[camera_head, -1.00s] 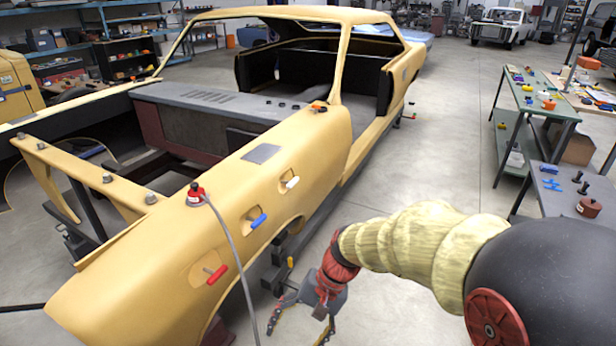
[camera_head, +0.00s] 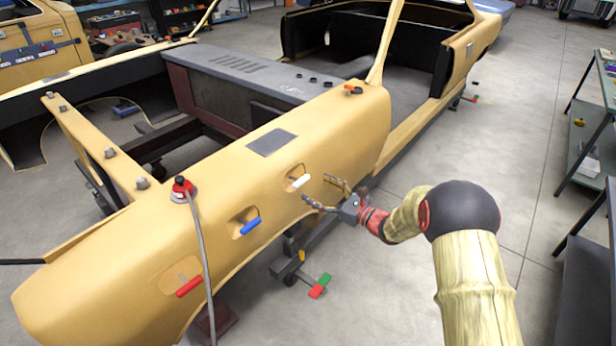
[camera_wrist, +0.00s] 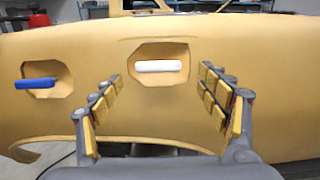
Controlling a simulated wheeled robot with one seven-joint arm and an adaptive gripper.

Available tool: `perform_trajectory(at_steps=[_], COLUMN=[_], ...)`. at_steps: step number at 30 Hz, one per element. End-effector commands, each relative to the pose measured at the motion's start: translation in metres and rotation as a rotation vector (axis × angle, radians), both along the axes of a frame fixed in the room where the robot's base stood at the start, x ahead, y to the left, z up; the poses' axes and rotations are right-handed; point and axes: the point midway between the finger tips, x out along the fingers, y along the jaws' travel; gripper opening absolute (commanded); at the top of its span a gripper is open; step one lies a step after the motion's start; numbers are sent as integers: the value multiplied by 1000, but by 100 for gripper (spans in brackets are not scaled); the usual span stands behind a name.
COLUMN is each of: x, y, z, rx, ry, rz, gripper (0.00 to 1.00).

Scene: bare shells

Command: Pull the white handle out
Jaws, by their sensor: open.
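The white handle (camera_head: 301,181) sits in a recess on the side of the yellow car shell (camera_head: 330,130), right of the blue handle (camera_head: 250,226) and the red handle (camera_head: 189,287). In the wrist view the white handle (camera_wrist: 158,66) lies horizontal in its pocket, ahead of my fingers and between them. My gripper (camera_head: 322,193) is open and empty, just right of the white handle and apart from it. Its yellow-padded fingers (camera_wrist: 160,105) show spread wide in the wrist view. The blue handle (camera_wrist: 36,83) is left of them.
A red-topped fitting (camera_head: 182,188) with a grey hose (camera_head: 201,250) stands on the fender, and the hose hangs down left of the blue handle. Red and green pedal-like pieces (camera_head: 319,287) stick out low beside the car. A green workbench (camera_head: 590,130) stands at the right; the floor between is clear.

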Motion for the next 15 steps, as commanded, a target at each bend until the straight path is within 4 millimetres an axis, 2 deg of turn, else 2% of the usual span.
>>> perform_trajectory(at_steps=[5, 15], x=[9, 39], y=[14, 52], z=[-1, -1], rx=[6, 4], ry=[9, 7], rz=[5, 6], gripper=[75, 75])
